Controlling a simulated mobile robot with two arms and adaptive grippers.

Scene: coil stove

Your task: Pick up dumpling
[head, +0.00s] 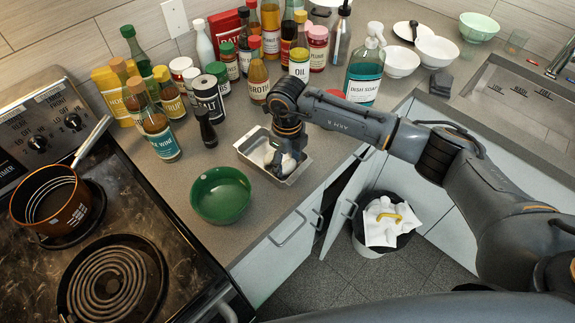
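A small grey metal tray (297,177) sits on the counter near its front edge. A pale, whitish lump that looks like dumpling (262,155) lies in it, partly hidden by my gripper. My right gripper (279,169) comes in from the right and points down into the tray, its fingertips at or beside the pale contents. I cannot tell whether the fingers are apart or closed on a dumpling. My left gripper is not in view.
A green bowl (220,195) stands just left of the tray. Several bottles and jars, including the dish soap (364,72), crowd behind it. A coil stove with a pot (50,200) is at left. A sink (517,95) is at right. A bin (378,240) stands below an open cabinet door.

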